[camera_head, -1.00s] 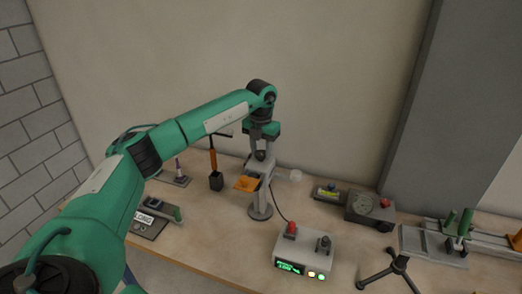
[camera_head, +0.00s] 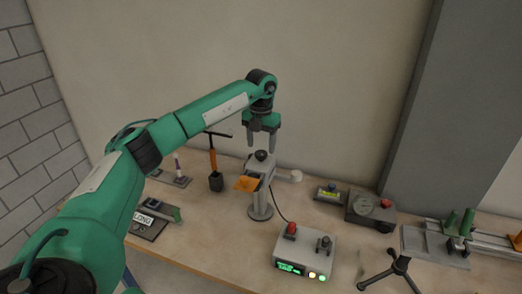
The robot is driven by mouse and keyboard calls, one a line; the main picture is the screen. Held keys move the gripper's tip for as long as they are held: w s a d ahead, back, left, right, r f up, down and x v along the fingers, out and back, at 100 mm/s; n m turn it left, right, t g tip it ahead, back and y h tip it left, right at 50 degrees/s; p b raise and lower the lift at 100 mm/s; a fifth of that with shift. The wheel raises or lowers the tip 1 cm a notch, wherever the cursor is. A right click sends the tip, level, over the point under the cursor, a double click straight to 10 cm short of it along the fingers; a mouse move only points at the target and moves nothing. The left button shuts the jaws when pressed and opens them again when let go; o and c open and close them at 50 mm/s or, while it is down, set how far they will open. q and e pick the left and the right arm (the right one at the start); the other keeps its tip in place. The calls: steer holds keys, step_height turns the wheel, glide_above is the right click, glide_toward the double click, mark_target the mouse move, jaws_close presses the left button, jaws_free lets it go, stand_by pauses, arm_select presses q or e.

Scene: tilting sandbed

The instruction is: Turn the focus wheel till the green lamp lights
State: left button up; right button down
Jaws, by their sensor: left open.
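My left gripper (camera_head: 262,140) points down, open and empty, just above a grey column instrument (camera_head: 261,202). I cannot tell for sure which one is the focus wheel. A grey box (camera_head: 304,252) stands in front, with a lit green display (camera_head: 290,267), a yellowish lamp (camera_head: 312,274) and a paler lamp (camera_head: 322,278). The lamp colours are too small to tell surely. My right gripper is out of view.
A black-and-orange tool (camera_head: 213,162) stands left of the instrument. A black tripod handle (camera_head: 395,269) is at front right. A cable runs from the instrument to the grey box.

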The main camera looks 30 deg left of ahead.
mark_target(261, 152)
arm_select(q)
step_height(261, 152, up, 11)
steer(key=b, duration=0.2)
stand_by(0.6)
